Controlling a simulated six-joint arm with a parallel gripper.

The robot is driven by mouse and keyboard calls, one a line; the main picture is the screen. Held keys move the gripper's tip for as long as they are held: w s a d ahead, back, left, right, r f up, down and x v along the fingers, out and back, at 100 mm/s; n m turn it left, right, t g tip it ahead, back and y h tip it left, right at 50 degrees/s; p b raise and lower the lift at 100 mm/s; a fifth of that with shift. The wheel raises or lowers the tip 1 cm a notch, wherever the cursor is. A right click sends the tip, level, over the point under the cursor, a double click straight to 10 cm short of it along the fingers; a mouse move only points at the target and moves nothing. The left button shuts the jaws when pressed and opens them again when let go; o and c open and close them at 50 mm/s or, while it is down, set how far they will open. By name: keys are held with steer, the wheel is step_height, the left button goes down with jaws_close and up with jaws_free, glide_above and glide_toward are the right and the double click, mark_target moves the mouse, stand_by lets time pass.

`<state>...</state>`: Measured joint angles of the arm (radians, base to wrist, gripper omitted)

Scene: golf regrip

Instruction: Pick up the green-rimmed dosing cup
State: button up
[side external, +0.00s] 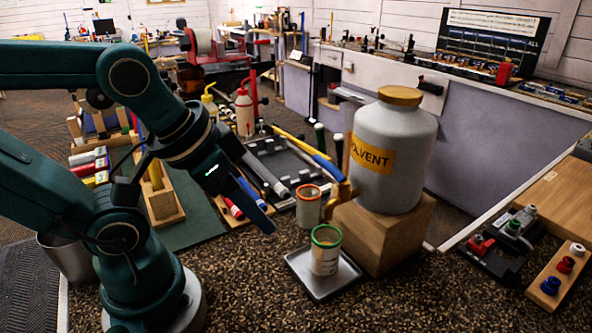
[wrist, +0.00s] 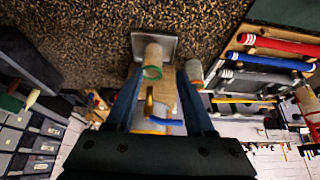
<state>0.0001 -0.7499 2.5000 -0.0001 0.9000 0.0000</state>
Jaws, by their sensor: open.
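The green-rimmed dosing cup (side external: 326,251) stands upright on a small square metal tray (side external: 300,262) in the side view. In the wrist view the cup (wrist: 152,62) shows beyond the fingertips, roughly in line with the gap between them, with the tray (wrist: 170,42) around its base. My gripper (side external: 262,208) is open and empty, to the left of the cup and a little above it in the side view. In the wrist view the two blue fingers of my gripper (wrist: 163,75) are spread apart. The fingers do not touch the cup.
An orange-rimmed cup (side external: 308,208) stands just behind the green-rimmed one. A large solvent jar (side external: 405,150) with a spout sits on a wooden block (side external: 385,237) to the right. Grips and tools (side external: 232,208) lie at the left. The speckled counter in front is clear.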

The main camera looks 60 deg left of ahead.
stand_by(0.3)
steer(key=o, duration=0.6)
